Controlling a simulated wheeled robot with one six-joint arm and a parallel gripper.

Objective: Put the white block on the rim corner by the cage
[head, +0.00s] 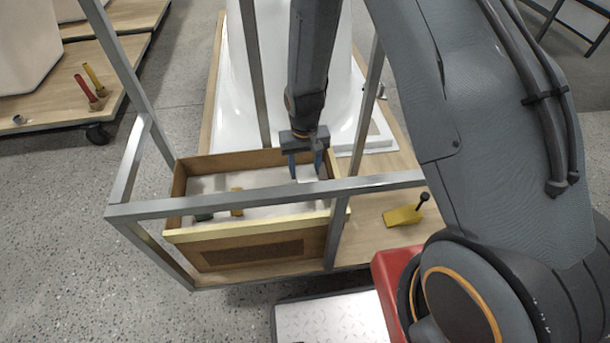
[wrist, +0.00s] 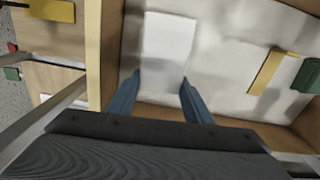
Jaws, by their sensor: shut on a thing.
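The white block (wrist: 167,45) is a pale flat-faced piece between my finger tips in the wrist view. In the head view it is a small white patch (head: 308,174) between the blue fingers. My gripper (head: 306,168) is shut on it, pointing down inside a wooden crate (head: 250,235). I cannot tell whether the block touches the crate floor. The white bathtub shell (head: 350,95) stands behind the crate, with its flat rim corner (head: 376,132) on the right. The cage (head: 265,200) is a grey metal frame around the crate; its bars hide parts of the crate.
A yellow block (head: 237,209) and a green block (head: 204,216) lie in the crate. Cage posts and the top bar stand close around my arm. Another pallet (head: 120,60) is at left.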

